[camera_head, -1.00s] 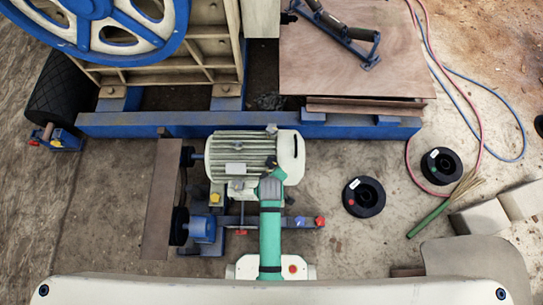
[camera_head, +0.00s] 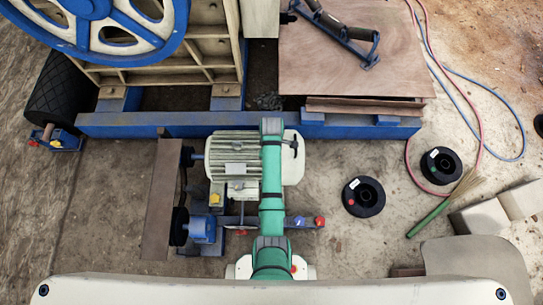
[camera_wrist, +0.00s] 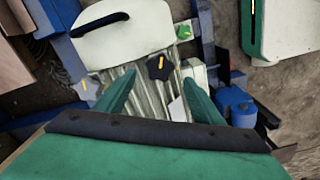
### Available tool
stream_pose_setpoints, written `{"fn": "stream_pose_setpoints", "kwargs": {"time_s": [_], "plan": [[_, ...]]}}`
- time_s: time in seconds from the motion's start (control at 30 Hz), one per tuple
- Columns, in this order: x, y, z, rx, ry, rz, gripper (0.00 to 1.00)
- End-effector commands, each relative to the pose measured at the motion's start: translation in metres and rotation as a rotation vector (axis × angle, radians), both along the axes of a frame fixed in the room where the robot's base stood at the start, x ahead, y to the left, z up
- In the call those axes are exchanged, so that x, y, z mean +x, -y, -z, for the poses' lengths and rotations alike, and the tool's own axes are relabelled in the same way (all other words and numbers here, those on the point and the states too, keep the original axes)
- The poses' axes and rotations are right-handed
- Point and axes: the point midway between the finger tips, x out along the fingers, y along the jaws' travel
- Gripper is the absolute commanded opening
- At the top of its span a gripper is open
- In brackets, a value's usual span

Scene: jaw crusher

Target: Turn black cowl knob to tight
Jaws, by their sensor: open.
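In the wrist view a black star-shaped knob (camera_wrist: 160,67) with a yellow mark sits on the motor, where the white cowl (camera_wrist: 125,30) meets the ribbed body (camera_wrist: 150,105). My gripper (camera_wrist: 160,78) is open, its two green fingers apart, with the knob showing between and just beyond the fingertips. I cannot tell whether either finger touches it. In the head view my arm (camera_head: 272,190) reaches over the motor (camera_head: 235,150) and hides part of the cowl; I cannot make out the knob or fingertips there.
A blue beam (camera_head: 170,128) runs behind the motor. Black spools (camera_head: 364,196) lie on open floor at right.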

Motion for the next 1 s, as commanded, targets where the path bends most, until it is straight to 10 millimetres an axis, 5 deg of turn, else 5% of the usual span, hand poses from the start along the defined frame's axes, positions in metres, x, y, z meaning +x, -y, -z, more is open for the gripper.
{"fn": "stream_pose_setpoints", "kwargs": {"time_s": [0.4,0.8,1.0], "plan": [[0.000,0.000,0.058,0.000,0.000,0.001,0.62],[0.000,0.001,0.065,0.000,0.001,0.003,0.62],[0.000,0.001,0.064,0.000,0.002,0.003,0.20]]}}
